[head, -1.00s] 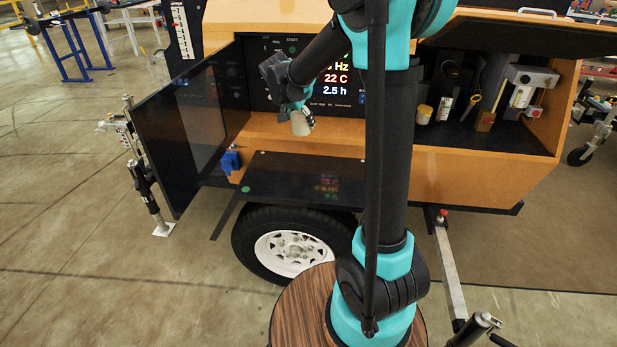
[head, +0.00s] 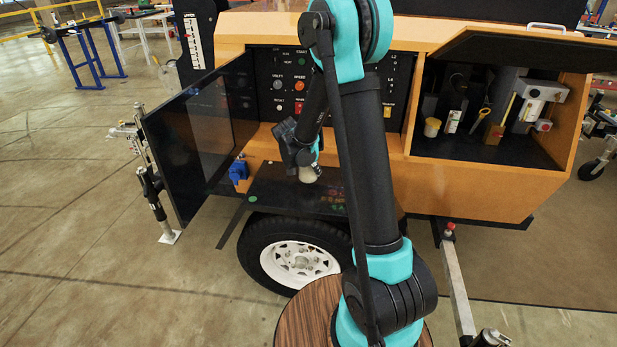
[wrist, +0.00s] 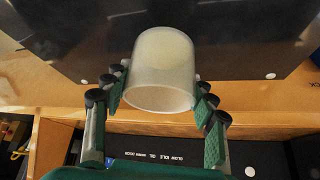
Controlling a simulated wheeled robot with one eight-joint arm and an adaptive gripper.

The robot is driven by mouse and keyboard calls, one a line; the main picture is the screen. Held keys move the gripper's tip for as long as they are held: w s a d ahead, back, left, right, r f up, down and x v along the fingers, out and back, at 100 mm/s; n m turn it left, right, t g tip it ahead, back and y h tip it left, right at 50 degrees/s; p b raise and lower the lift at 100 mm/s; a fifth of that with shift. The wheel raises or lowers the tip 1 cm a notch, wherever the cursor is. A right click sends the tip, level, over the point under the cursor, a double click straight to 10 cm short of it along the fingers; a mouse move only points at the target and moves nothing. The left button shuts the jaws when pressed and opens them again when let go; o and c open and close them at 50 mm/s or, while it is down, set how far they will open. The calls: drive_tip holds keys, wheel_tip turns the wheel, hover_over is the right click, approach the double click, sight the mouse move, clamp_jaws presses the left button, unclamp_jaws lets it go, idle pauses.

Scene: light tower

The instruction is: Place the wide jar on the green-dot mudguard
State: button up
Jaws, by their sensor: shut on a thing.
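The wide jar (wrist: 160,70) is pale, whitish and translucent, and sits between the two fingers of my gripper (wrist: 158,100) in the wrist view. My gripper is shut on it. In the head view the jar (head: 308,174) shows below my gripper (head: 311,165), over the black mudguard (head: 275,188). The mudguard carries a green dot (head: 252,198) at its near left corner, above the trailer wheel. I cannot tell whether the jar's lower end touches the mudguard.
The control panel (head: 290,85) is behind.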

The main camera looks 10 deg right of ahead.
sight(308, 176)
drive_tip(key=shift+f, duration=1.95)
drive_tip(key=o, duration=1.2)
